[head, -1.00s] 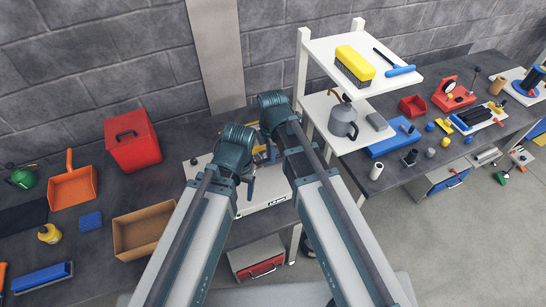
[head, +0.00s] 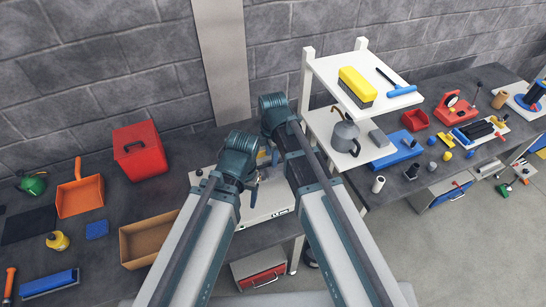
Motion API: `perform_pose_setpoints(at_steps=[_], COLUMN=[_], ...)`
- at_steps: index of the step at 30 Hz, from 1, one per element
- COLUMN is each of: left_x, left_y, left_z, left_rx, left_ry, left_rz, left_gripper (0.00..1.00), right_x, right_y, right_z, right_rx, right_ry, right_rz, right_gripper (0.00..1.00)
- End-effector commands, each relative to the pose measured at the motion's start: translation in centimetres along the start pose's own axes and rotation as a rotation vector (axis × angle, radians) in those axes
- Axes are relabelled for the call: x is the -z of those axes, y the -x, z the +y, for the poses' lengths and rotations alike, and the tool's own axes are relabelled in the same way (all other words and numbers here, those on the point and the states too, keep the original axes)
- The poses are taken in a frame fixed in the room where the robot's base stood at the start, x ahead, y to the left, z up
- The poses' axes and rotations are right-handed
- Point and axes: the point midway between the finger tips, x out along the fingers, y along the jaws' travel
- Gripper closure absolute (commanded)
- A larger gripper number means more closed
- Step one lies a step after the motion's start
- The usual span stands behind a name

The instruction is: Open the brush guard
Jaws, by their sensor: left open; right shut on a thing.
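A white fixture (head: 272,203) with a dark label on its front stands on the bench in the middle, largely hidden by my two arms. Small yellow and blue parts show between my wrists, but I cannot tell which of them is the brush guard. My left gripper (head: 253,190) is open, low over the fixture. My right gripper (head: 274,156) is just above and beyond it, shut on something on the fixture. What it holds is too small and covered to make out.
A red box (head: 141,151), an orange dustpan (head: 80,197) and an open cardboard box (head: 146,240) lie to the left. At the right a white shelf (head: 346,95) carries a yellow brush (head: 357,85), with a grey can (head: 345,135) below. A red-front drawer (head: 262,277) sits underneath.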

Motion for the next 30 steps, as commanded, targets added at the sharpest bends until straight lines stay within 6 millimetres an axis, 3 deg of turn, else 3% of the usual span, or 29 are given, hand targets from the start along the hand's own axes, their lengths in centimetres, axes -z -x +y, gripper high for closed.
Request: perform_pose_setpoints(at_steps=[1, 16, 30], left_x=[0.0, 0.0, 0.5], left_y=[-0.1, -0.7, -7.7], left_z=[0.0, 0.1, 0.7], left_rx=[0.000, 0.000, 0.000], left_ry=[0.000, 0.000, 0.000], left_rz=[0.000, 0.000, 0.000], left_gripper=[0.30, 0.30, 0.30], right_x=[0.0, 0.0, -0.1], right_y=[-0.1, -0.6, -7.5], right_z=[0.7, 0.1, -3.9], right_rx=[-0.017, -0.017, -0.015], right_ry=[0.001, 0.000, 0.000], right_rz=[0.000, -0.001, -0.002], right_gripper=[0.53, 0.53, 0.53])
